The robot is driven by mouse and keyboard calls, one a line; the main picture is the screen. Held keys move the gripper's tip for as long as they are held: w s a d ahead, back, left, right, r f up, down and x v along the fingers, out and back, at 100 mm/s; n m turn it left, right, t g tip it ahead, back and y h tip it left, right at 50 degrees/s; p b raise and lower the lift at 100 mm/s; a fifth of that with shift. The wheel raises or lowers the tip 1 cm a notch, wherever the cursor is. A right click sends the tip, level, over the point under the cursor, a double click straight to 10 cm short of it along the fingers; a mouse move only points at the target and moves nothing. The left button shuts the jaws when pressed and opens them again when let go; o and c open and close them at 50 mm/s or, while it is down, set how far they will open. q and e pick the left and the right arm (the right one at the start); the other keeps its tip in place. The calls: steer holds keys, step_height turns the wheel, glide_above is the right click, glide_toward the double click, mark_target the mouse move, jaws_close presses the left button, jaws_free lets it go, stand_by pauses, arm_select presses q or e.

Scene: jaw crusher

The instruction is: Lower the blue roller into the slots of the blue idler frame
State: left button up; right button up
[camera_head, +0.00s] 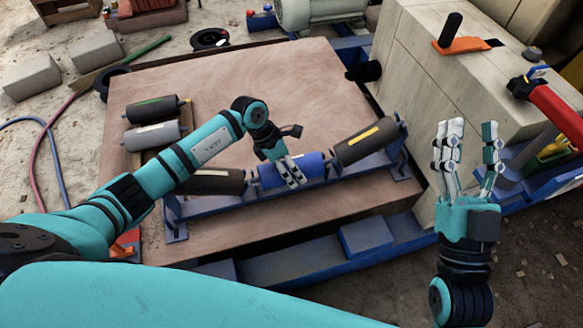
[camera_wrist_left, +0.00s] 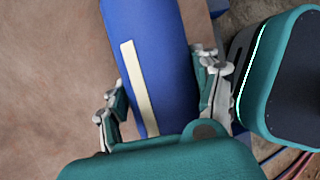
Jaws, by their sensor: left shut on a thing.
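The blue roller (camera_head: 313,165) is at the middle of the blue idler frame (camera_head: 352,178), between two dark rollers. My left gripper (camera_head: 291,172) is shut on the blue roller from above, with its fingers around the roller's body. In the left wrist view the blue roller (camera_wrist_left: 180,75), with a pale stripe along it, lies between the two fingers of my left gripper (camera_wrist_left: 163,95). The roller's ends and the middle slots are too small or hidden, so I cannot tell whether it is seated. My right gripper (camera_head: 467,155) is open and empty, at the right.
A dark roller (camera_head: 215,181) lies left in the frame, and another with a yellow stripe (camera_head: 366,142) tilts up at the right. Two spare rollers (camera_head: 152,109) lie at the left of the wooden board (camera_head: 230,80). A pale block (camera_head: 425,85) stands at the right.

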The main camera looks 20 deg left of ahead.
arm_select(q)
steer(key=shift+f, duration=0.1)
arm_select(e)
steer(key=shift+s+r+t, duration=0.35)
steer(key=shift+r+t, duration=0.05)
steer(key=shift+r, duration=0.1)
arm_select(q)
steer(key=shift+f+b, duration=0.4)
arm_select(e)
steer(key=shift+s+d+r+t+y, duration=0.1)
steer(key=shift+s+r+t+y, duration=0.55)
steer(key=shift+s+r, duration=0.2)
arm_select(q)
steer(key=o, duration=1.8)
arm_select(e)
steer(key=shift+s, duration=0.1)
arm_select(q)
steer(key=shift+s+f, duration=0.1)
steer(key=v, duration=1.2)
